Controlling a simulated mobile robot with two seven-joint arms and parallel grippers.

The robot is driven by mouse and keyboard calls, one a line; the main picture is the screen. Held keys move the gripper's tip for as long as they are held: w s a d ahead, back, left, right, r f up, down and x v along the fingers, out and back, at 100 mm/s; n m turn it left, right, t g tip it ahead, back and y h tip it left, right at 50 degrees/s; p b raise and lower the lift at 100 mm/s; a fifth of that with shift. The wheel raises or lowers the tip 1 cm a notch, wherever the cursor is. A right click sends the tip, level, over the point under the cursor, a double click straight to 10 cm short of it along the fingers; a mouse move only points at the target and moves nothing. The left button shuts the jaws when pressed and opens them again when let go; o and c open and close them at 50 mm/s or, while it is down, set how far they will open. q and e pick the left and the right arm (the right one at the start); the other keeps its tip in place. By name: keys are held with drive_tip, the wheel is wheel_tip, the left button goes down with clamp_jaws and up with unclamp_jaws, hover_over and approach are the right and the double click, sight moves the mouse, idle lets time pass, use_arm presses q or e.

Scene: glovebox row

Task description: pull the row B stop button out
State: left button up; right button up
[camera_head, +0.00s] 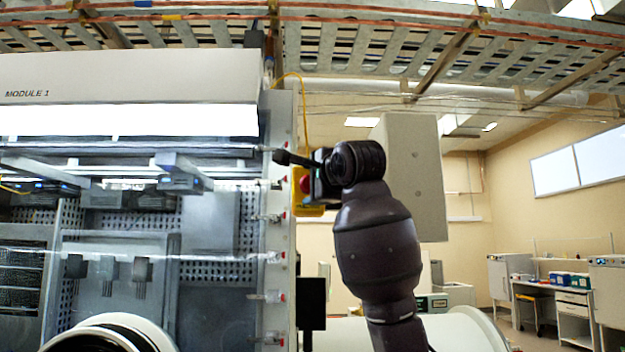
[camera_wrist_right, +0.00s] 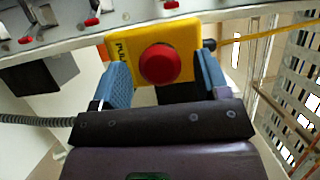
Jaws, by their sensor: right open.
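The stop button is a round red knob (camera_wrist_right: 160,64) on a yellow box (camera_wrist_right: 118,44) with dark lettering, seen in the right wrist view. In the head view the yellow box (camera_head: 308,210) is on the glovebox's right end post, and part of the red button (camera_head: 305,184) shows. My right gripper (camera_wrist_right: 164,76) is open, its two blue fingers on either side of the button with a gap on each side. In the head view my right gripper (camera_head: 312,178) covers part of the box. My left gripper is in neither view.
The glovebox, labelled MODULE 1 (camera_head: 130,75), fills the left. Its end post (camera_head: 281,235) carries several small red-tipped fittings. A yellow cable (camera_wrist_right: 262,35) runs from the box. A pale grey cabinet (camera_head: 420,180) stands behind my right arm. A perforated tray runs overhead.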

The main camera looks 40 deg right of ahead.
drive_tip(key=shift+w, duration=0.1)
drive_tip(key=shift+c, duration=0.4)
drive_tip(key=c, duration=1.2)
drive_tip(key=shift+s+a+f+b, duration=0.15)
drive_tip(key=shift+s+a+b, duration=0.35)
drive_tip(key=shift+s+b, duration=0.15)
drive_tip(key=o, duration=1.3)
drive_tip(key=shift+s, duration=0.2)
